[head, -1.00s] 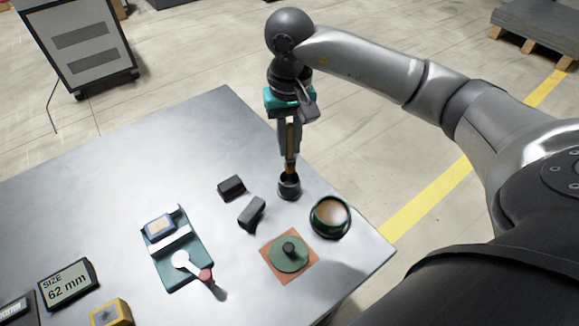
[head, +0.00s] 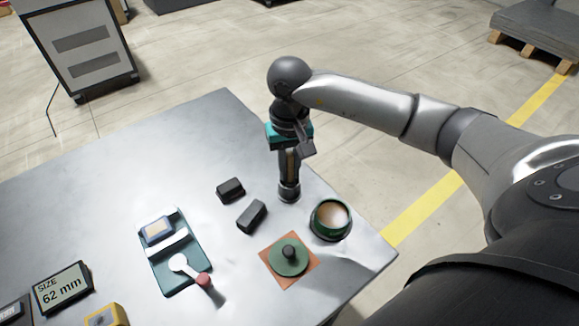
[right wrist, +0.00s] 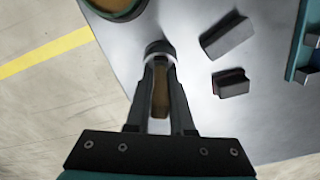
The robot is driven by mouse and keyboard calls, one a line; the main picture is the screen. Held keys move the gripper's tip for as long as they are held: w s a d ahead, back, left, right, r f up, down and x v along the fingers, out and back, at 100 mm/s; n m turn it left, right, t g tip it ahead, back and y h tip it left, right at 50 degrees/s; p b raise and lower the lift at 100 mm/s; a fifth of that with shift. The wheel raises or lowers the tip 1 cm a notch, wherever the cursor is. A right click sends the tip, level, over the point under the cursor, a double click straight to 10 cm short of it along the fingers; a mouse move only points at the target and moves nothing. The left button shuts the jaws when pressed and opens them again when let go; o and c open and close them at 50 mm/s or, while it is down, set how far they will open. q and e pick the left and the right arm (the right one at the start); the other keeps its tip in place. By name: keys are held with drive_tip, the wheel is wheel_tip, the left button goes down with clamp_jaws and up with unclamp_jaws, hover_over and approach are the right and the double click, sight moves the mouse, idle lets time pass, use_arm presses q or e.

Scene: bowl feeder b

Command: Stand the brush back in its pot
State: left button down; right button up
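The brush (head: 290,166), with a brown handle, stands about upright with its lower end in the small dark pot (head: 289,194) near the far right edge of the table. My right gripper (head: 289,182) points straight down, shut on the brush, its fingertips close to the pot's rim. In the right wrist view the brush (right wrist: 161,92) shows between the two fingers, and the pot (right wrist: 160,47) is at their tips. The brush's lower end is hidden by the fingers and pot. My left gripper is not in view.
A round green-rimmed bowl (head: 331,216) stands just right of the pot. Two dark blocks (head: 231,189) (head: 252,215) lie to its left. A green disc with a black knob (head: 289,257) sits on an orange mat (head: 268,268). A teal tray (head: 185,278) lies further left.

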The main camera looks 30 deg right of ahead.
drive_tip(key=o, duration=0.4)
drive_tip(key=shift+r, duration=0.1)
drive_tip(key=shift+r, duration=0.15)
wheel_tip(320, 180, up, 12)
drive_tip(key=shift+f+p, duration=0.1)
drive_tip(key=shift+p, duration=0.75)
